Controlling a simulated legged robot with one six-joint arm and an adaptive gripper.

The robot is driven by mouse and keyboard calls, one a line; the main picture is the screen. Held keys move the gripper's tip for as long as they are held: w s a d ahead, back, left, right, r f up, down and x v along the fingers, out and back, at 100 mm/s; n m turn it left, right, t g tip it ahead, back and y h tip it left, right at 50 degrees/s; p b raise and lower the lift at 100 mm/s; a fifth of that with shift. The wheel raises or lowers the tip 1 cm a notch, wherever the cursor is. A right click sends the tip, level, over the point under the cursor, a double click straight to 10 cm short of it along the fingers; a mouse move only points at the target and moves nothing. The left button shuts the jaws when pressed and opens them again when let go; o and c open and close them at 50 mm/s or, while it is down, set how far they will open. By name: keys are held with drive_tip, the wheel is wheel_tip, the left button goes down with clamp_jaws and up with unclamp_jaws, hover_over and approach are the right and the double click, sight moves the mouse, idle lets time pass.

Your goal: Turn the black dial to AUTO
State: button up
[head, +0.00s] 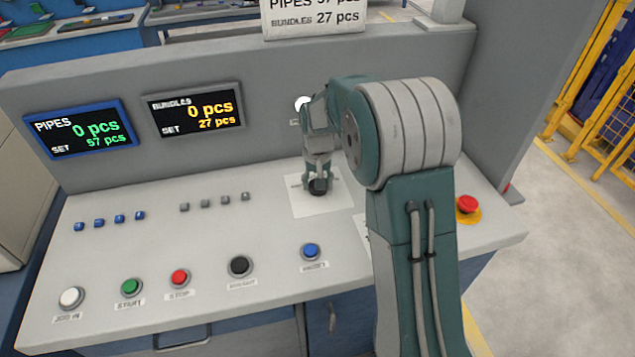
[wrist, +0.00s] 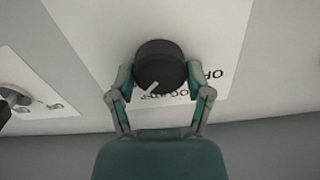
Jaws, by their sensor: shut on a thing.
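The black dial (wrist: 158,62) sits on a white label plate (wrist: 100,30) in the wrist view. Its white pointer mark (wrist: 151,89) points down and to the left. Upside-down lettering shows beside and below the dial; part of it seems to read OFF, and I cannot make out AUTO. My gripper (wrist: 160,80) is shut on the dial, with one finger at each side of it. In the head view the dial (head: 318,187) is mostly covered by my gripper (head: 318,178), which comes down on it from above.
Another knob on a white plate (wrist: 38,110) lies at the left in the wrist view. In the head view a red emergency button (head: 467,204) is at the right, a blue button (head: 311,251) and black button (head: 240,266) in front. Two displays (head: 195,109) stand behind.

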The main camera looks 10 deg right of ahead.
drive_tip(key=shift+s+f+m, duration=0.15)
drive_tip(key=shift+m, duration=1.15)
drive_tip(key=o, duration=1.1)
drive_tip(key=shift+a, duration=0.1)
drive_tip(key=shift+o, duration=0.2)
wheel_tip(320, 180, up, 12)
